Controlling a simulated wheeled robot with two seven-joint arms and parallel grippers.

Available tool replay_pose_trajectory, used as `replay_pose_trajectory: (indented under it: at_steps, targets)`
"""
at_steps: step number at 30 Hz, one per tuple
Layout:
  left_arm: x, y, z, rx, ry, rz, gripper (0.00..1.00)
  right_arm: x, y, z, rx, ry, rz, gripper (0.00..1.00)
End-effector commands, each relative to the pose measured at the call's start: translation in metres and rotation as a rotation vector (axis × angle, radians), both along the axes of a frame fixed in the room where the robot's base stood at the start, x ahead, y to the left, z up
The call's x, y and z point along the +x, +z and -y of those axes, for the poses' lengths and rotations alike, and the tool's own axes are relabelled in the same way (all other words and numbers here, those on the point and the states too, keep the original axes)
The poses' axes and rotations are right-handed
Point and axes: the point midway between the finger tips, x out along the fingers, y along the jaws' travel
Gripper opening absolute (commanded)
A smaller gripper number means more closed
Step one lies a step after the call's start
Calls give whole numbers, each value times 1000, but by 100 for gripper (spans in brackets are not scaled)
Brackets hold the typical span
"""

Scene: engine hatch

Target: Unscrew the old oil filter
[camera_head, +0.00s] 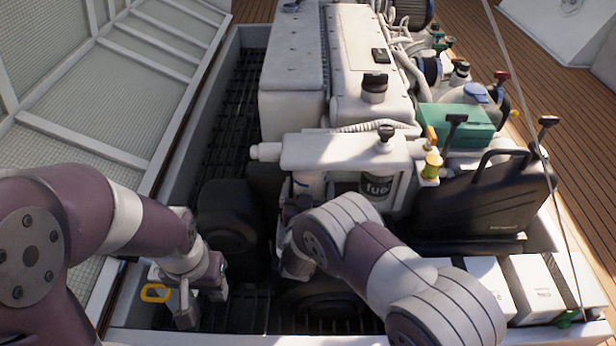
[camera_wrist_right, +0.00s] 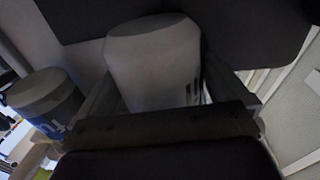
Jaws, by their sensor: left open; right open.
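The old oil filter, a white cylinder (camera_head: 308,182), hangs under the left end of the white engine block and is partly hidden by my right arm. In the right wrist view the pale cylinder (camera_wrist_right: 155,65) stands between the two fingers of my right gripper (camera_wrist_right: 172,100). That gripper is open around it, one finger on each side; contact is not clear. In the head view my right gripper (camera_head: 297,208) is mostly covered by its arm. My left gripper (camera_head: 183,305) is open over the dark bilge at lower left, apart from the filter.
A filter marked "fuel" (camera_head: 378,186) sits right of the oil filter; it also shows in the wrist view (camera_wrist_right: 45,97). A black case (camera_head: 485,205) and white boxes (camera_head: 530,288) stand at right. A yellow loop (camera_head: 155,293) shows beside my left gripper.

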Motion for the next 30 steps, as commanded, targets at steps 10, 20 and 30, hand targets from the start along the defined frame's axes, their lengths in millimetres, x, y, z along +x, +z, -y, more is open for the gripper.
replay_pose_trajectory:
  at_steps: [10,20,30]
  targets:
    - [0,15,0,0,0,-1,44,1,1,3,0,279,-1,100]
    - [0,17,0,0,0,-1,44,0,-1,2,2,473,-1,100]
    - [0,17,0,0,0,-1,44,0,-1,1,1,459,0,41]
